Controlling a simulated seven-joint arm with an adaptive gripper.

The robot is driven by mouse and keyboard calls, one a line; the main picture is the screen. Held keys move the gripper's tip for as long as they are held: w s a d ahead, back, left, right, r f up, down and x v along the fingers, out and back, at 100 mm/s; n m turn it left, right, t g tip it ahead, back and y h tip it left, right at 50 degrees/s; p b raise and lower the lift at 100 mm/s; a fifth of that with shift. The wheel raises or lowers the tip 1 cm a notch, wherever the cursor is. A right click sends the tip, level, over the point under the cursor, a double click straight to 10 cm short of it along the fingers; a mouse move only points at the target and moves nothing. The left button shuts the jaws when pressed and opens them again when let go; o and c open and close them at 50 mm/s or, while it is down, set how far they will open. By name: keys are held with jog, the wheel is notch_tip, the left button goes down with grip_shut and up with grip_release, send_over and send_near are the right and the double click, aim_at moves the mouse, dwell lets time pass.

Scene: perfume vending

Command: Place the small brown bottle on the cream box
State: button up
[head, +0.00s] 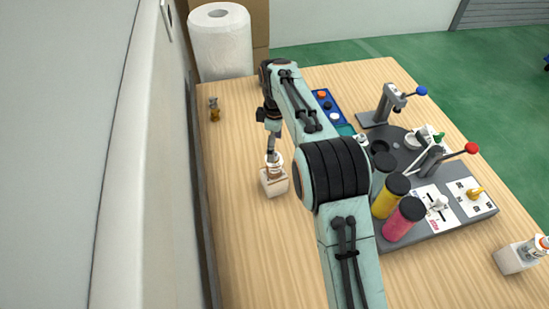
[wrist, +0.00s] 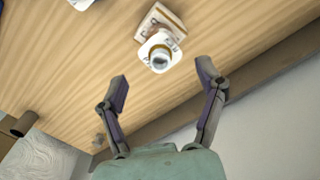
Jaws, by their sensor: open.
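A small brown bottle with a grey top (head: 214,109) stands at the left back of the table, near the wall side. A small grey shape by the left finger in the wrist view (wrist: 98,140) may be it. A cream box (head: 274,184) stands mid-table, with a white-collared, brownish bottle-like item (head: 274,164) on or in it. In the wrist view the box (wrist: 170,17) lies beyond my fingertips, its round-topped item facing the camera. My gripper (wrist: 162,82) is open and empty. In the head view my gripper (head: 272,148) is just above or behind that item, partly hidden.
A second cream box with a bottle (head: 514,257) stands at the front right. A grey station (head: 452,205) with yellow and pink containers and levers fills the right. A paper roll (head: 221,45) stands at the back left. Bare wood lies at the left front.

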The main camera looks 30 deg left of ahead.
jog(key=shift+r, duration=1.6)
jog(key=shift+d, duration=0.1)
jog(key=s+d+r+m, duration=0.3)
jog(key=d+r+m, duration=0.2)
jog(key=d, duration=0.5)
jog(key=s+d+r+m, duration=0.2)
jog(key=d+r+m, duration=0.3)
jog(key=d, duration=0.6)
jog(key=s+d+f+m, duration=0.2)
jog(key=s+d+m, duration=0.3)
jog(key=s, duration=0.5)
jog(key=s+d+f+m, duration=0.2)
jog(key=s+d+m, duration=0.3)
jog(key=s, duration=0.5)
jog(key=shift+d+f+y, duration=0.4)
jog(key=shift+d, duration=0.45)
